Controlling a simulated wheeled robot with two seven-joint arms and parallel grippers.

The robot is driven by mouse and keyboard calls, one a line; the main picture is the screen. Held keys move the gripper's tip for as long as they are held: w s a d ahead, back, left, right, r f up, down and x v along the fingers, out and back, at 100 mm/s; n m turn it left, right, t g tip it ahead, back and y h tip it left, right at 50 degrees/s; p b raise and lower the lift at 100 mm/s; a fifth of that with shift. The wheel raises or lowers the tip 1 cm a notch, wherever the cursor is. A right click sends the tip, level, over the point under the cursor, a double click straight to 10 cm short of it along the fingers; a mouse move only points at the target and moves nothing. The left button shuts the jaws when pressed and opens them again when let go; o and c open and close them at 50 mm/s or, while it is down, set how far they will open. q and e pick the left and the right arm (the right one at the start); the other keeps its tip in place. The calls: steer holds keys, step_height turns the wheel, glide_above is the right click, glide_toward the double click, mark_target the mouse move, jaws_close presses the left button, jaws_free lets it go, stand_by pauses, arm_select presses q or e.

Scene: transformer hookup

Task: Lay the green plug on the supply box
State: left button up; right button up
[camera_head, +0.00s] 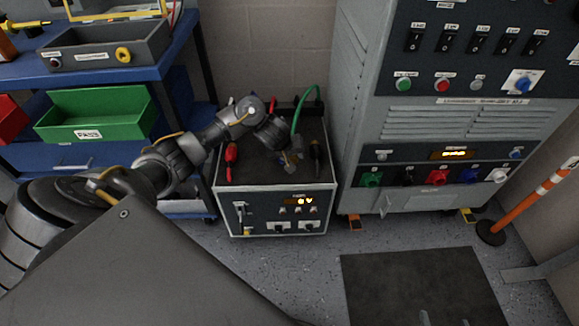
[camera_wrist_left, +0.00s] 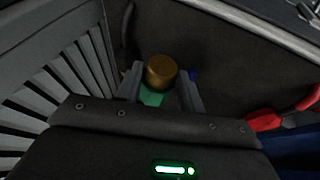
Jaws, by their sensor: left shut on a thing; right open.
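The supply box (camera_head: 275,205) stands on the floor in the middle of the head view, with a dark flat top. My left gripper (camera_head: 291,163) is over the right part of that top, pointing down. In the left wrist view the left gripper (camera_wrist_left: 161,90) is shut on the green plug (camera_wrist_left: 151,98), whose brass end (camera_wrist_left: 161,71) shows between the fingers. A green cable (camera_head: 298,112) arches from the back right of the box. Whether the plug touches the top cannot be told. My right gripper (camera_head: 443,320) shows only its parted fingertips at the bottom edge.
A red plug (camera_head: 231,155) lies at the box top's left edge, and a black one (camera_head: 316,152) at its right. A grey cabinet (camera_head: 440,115) with coloured sockets stands right. A blue cart (camera_head: 110,75) with bins stands left. A dark mat (camera_head: 400,280) lies in front.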

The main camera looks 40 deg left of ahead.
arm_select(q)
steer(key=a+f+b, duration=0.1)
steer(key=w+f, duration=0.1)
steer(key=shift+w+a+f+b, duration=0.15)
steer(key=shift+a+f+b, duration=0.15)
steer(key=shift+a+b, duration=0.1)
arm_select(e)
steer(key=w+a+r+n+t+y, duration=0.1)
steer(key=a+r+t+y, duration=0.3)
steer(key=r, duration=0.3)
steer(key=shift+w+a+r+n+t+y, duration=0.3)
steer(key=shift+a+r+t, duration=0.1)
steer(key=shift+a, duration=0.35)
arm_select(q)
steer(key=shift+w+a+f+b, duration=0.1)
steer(key=shift+f+b, duration=0.4)
steer(key=shift+f, duration=0.05)
steer(key=shift+w+a+f+b, duration=0.1)
steer(key=shift+f+b, duration=0.35)
steer(key=shift+f, duration=0.05)
steer(key=shift+f+b, duration=0.5)
steer(key=shift+f, duration=0.3)
arm_select(e)
step_height(320, 180, up, 7)
steer(key=s+t+y, duration=0.1)
steer(key=t+y, duration=0.2)
steer(key=t, duration=0.2)
steer(key=shift+s+n+y, duration=0.25)
steer(key=shift+n+y, duration=0.05)
